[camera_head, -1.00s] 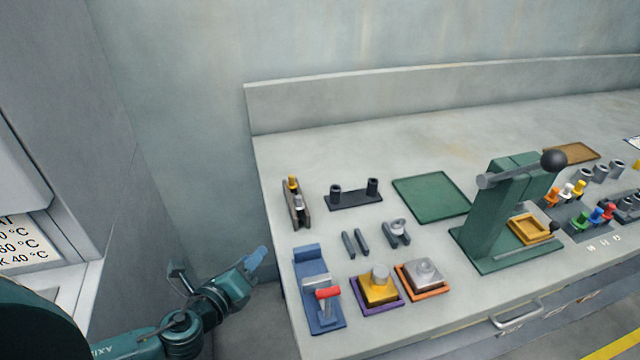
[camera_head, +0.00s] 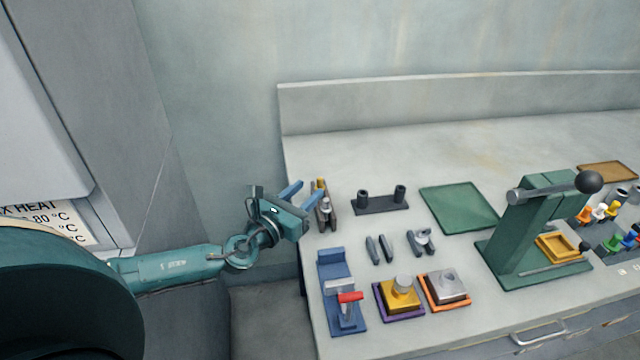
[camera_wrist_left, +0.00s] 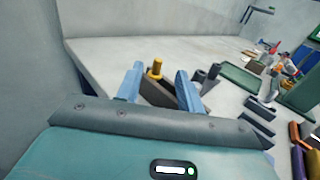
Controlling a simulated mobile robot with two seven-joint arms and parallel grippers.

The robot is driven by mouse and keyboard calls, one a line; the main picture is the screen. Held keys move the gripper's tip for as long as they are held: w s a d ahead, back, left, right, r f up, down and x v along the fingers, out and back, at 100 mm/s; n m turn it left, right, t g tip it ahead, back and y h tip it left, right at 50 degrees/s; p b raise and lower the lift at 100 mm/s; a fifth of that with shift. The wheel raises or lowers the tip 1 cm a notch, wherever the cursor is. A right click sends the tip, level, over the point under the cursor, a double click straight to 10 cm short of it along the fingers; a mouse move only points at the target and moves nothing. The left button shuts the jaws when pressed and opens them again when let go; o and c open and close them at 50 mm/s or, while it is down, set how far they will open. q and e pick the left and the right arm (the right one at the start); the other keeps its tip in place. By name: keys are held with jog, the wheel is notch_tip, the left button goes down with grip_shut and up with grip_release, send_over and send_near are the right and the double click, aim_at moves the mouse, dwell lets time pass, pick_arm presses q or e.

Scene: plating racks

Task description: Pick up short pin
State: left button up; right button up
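A dark narrow rack (camera_head: 332,216) stands near the bench's left edge. It holds a brass-topped pin (camera_head: 320,183) at the back and a silver-topped pin (camera_head: 325,204) in front. I cannot tell from these views which one is the short pin. My left gripper (camera_head: 302,191) is open and empty, just left of the rack, fingers pointing toward it. In the left wrist view the brass-topped pin (camera_wrist_left: 155,69) shows upright between the open fingers (camera_wrist_left: 158,86), beyond their tips, with the rack (camera_wrist_left: 158,93) below it. The silver-topped pin is not clear there. My right gripper is not in view.
A dark two-post holder (camera_head: 381,204) and a green mat (camera_head: 460,208) lie right of the rack. In front are a blue clamp fixture (camera_head: 334,264), dark bars (camera_head: 379,249), and gold (camera_head: 400,292) and silver (camera_head: 447,284) blocks. A green press (camera_head: 540,222) stands farther right.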

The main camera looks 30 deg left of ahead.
aim_at(318, 181)
pick_arm(q)
jog(key=w, duration=0.4)
jog(key=shift+w+d+f, duration=0.15)
jog(key=shift+w+d, duration=0.1)
jog(key=shift+w, duration=0.1)
grip_shut()
